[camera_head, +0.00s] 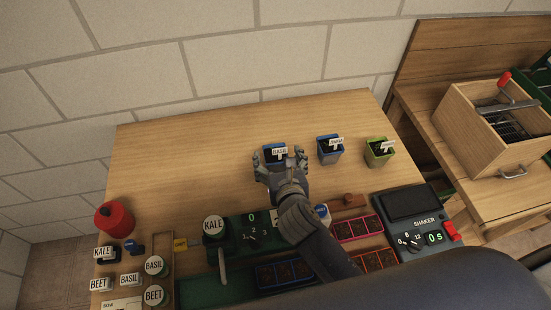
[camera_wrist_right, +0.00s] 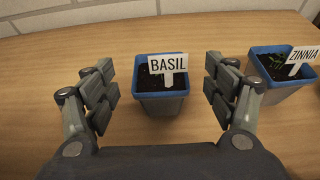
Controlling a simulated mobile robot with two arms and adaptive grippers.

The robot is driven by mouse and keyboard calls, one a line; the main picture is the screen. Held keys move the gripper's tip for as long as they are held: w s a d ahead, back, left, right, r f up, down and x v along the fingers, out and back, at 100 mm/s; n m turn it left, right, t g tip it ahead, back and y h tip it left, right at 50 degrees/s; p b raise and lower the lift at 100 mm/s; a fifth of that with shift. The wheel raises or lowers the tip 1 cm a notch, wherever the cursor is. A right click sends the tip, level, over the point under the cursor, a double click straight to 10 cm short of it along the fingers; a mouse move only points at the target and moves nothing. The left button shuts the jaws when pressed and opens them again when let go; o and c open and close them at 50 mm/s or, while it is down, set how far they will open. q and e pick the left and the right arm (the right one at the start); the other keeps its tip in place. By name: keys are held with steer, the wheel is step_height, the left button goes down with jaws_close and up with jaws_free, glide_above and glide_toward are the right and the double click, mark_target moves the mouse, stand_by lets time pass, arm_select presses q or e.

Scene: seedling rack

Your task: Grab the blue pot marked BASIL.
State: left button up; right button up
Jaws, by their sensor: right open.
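The blue-rimmed pot marked BASIL (camera_wrist_right: 160,103) stands upright on the table, holding dark soil and a white label. In the head view the same pot (camera_head: 270,148) is partly hidden behind my right gripper. My right gripper (camera_wrist_right: 162,88) is open, with one finger on each side of the pot and a visible gap at both sides. It also shows in the head view (camera_head: 271,158), reaching in from the lower right. My left gripper is not in view.
A blue pot marked ZINNIA (camera_wrist_right: 283,75) stands close to the right finger. A green pot (camera_head: 379,152) stands farther right. A shaker (camera_head: 418,222), seed trays (camera_head: 357,227) and a red bottle (camera_head: 113,219) are nearer the front. The table's back left is clear.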

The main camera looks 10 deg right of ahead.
mark_target(273, 147)
steer(key=x, duration=0.4)
steer(key=shift+w+f+p, duration=0.3)
steer(key=shift+p, duration=0.1)
steer(key=shift+w+f, duration=0.15)
steer(key=shift+w, duration=0.1)
steer(key=c, duration=1.2)
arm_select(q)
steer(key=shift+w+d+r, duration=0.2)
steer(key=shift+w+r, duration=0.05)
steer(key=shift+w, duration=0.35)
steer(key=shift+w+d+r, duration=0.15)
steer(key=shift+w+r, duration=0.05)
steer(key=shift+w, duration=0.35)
arm_select(e)
steer(key=shift+c, duration=0.2)
